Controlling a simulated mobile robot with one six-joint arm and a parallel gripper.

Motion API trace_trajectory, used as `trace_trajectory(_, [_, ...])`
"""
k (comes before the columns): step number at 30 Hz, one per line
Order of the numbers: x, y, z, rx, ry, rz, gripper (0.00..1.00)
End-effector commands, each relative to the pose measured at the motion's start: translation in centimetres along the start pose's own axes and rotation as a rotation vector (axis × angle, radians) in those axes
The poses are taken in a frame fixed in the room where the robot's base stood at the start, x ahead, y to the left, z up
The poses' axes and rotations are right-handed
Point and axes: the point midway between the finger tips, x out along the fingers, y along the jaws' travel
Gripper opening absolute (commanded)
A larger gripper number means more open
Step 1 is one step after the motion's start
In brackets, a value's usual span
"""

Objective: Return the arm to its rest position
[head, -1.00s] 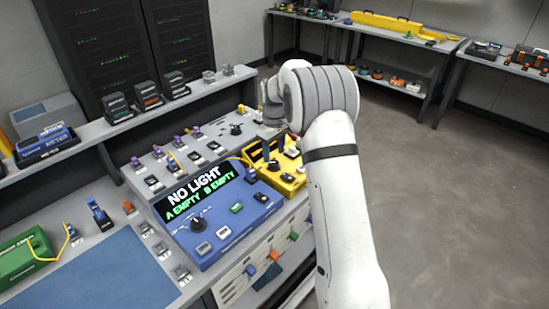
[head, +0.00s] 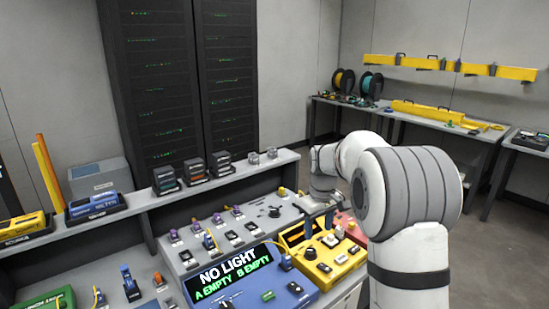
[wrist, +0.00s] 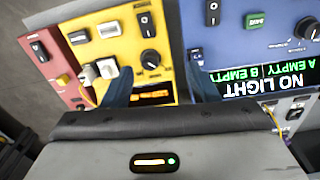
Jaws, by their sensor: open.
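My arm (head: 410,200) is white with grey bands and reaches from the lower right over the bench in the head view. It bends at a raised elbow, and its far end points down above the instruments. My gripper (head: 320,220) hangs over the yellow device (head: 347,263) there. In the wrist view, its two dark blue fingers (wrist: 159,72) are spread apart with nothing between them. Behind them are the yellow device (wrist: 118,48) and the blue device (wrist: 235,50), whose screen reads "NO LIGHT" and "A EMPTY B EMPTY".
A red device (wrist: 65,50) stands beside the yellow one. A raised shelf (head: 222,184) carries several small dark units and a blue meter (head: 95,206). Dark server racks (head: 175,80) stand behind. A table with yellow parts (head: 425,112) is at the back right. Open floor lies to the right.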

Motion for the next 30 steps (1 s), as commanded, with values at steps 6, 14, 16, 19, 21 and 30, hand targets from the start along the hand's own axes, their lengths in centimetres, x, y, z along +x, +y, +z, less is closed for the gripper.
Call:
trace_trajectory(6, [-4.3, -3.8, 7.2, 0.134, 0.045, 0.022, 0.54])
trace_trajectory(14, [-6.1, -8.7, 16.0, 0.293, 0.099, 0.039, 0.54])
trace_trajectory(16, [-6.0, -10.0, 18.4, 0.337, 0.115, 0.043, 0.54])
trace_trajectory(19, [-5.6, -11.8, 21.7, 0.395, 0.135, 0.046, 0.54])
trace_trajectory(21, [-5.1, -12.9, 23.7, 0.431, 0.148, 0.048, 0.54])
trace_trajectory(30, [-3.6, -15.2, 27.7, 0.508, 0.173, 0.049, 0.54])
